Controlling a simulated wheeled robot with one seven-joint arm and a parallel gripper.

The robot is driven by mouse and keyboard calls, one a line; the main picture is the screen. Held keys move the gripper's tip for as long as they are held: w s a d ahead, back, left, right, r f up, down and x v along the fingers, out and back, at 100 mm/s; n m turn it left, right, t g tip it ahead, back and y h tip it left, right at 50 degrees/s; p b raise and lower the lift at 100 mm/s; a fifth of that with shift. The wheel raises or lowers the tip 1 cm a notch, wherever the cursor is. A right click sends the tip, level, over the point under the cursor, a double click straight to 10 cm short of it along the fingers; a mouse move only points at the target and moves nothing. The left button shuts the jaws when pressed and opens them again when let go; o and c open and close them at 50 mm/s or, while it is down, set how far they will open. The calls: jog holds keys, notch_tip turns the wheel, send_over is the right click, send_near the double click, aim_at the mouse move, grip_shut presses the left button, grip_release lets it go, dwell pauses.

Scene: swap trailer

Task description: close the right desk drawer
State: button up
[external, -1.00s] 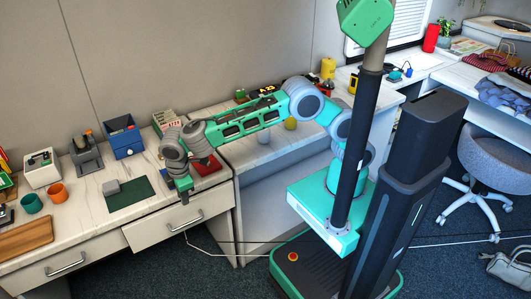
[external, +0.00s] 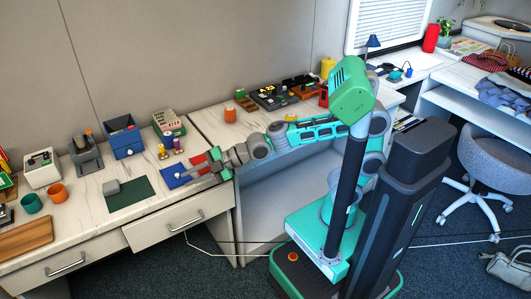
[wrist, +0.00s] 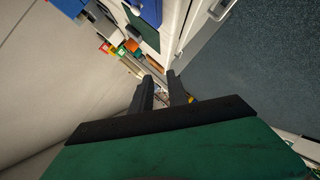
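The right desk drawer (external: 178,222) is a pale front with a metal bar handle (external: 186,221), under the right end of the desk top in the external view. Its front looks slightly forward of the desk edge, but how far it is open is hard to tell. A handle (wrist: 219,8) also shows at the top of the wrist view. My gripper (external: 189,174) is above the desk top near its right end, pointing left, apart from the drawer. In the wrist view my gripper (wrist: 162,79) has its two dark fingers apart with nothing between them.
Yellow and purple spools (external: 178,145), a green mat (external: 128,194) and a blue box (external: 122,136) stand on the desk.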

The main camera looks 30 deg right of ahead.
jog(key=s+d+y+b, duration=0.2)
send_near(187, 224)
jog(key=shift+w+a+f+p, duration=0.25)
jog(key=shift+w+a, duration=0.1)
jog(key=shift+a, duration=0.2)
jog(key=shift+w+a+f+p, duration=0.2)
jog(key=shift+w+a+f, duration=0.1)
jog(key=shift+a, duration=0.3)
jog(key=shift+n, duration=0.3)
jog(key=b+x, duration=0.1)
jog(key=x, duration=0.5)
jog(key=shift+w+a+f+b, duration=0.1)
jog(key=shift+a+b, duration=0.2)
jog(key=shift+w+a, duration=0.15)
jog(key=shift+a, duration=0.3)
grip_shut()
